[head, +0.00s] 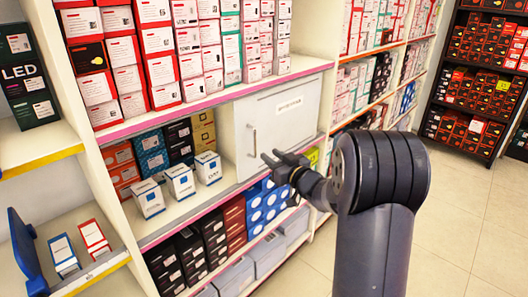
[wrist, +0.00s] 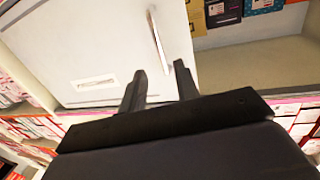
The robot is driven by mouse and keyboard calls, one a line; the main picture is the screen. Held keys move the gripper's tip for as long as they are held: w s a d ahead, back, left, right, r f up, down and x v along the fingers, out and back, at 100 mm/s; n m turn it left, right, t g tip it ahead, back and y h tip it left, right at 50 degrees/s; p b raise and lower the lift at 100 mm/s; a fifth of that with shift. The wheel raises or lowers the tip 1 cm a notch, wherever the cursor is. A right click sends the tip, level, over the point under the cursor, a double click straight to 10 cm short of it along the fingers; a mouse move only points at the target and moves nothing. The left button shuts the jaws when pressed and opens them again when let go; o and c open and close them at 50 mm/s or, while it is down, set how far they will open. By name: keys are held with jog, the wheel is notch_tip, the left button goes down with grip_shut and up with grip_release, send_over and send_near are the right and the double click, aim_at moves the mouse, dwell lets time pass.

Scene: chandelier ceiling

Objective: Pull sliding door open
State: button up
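The sliding door (head: 285,120) is a pale grey-white panel with a small label plate, set in the middle shelf bay. It covers the right part of that bay; the left part is uncovered. Its slim vertical handle (head: 252,138) is near the door's left edge. My gripper (head: 272,165) is in front of the door's lower part, close to the handle. In the wrist view, which is turned over, the door (wrist: 75,35) and the handle (wrist: 158,42) show beyond my fingers (wrist: 161,76). The fingers are apart with nothing between them, and the handle lies just past their tips.
Small white-and-blue boxes (head: 180,181) stand at the uncovered part's front edge, with stacked boxes (head: 152,152) behind. Packed shelves lie above and below. A dark rack (head: 475,85) stands at the far right. The tiled floor (head: 455,215) on the right is clear.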

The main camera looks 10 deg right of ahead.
aim_at(255, 144)
jog(key=shift+v, duration=1.2)
jog(key=x, duration=1)
jog(key=shift+w+p, duration=0.25)
jog(key=shift+p, duration=0.1)
jog(key=shift+w+a, duration=0.2)
jog(key=shift+a, duration=0.05)
jog(key=shift+s+a, duration=0.3)
jog(key=shift+s, duration=0.05)
jog(key=shift+d, duration=0.1)
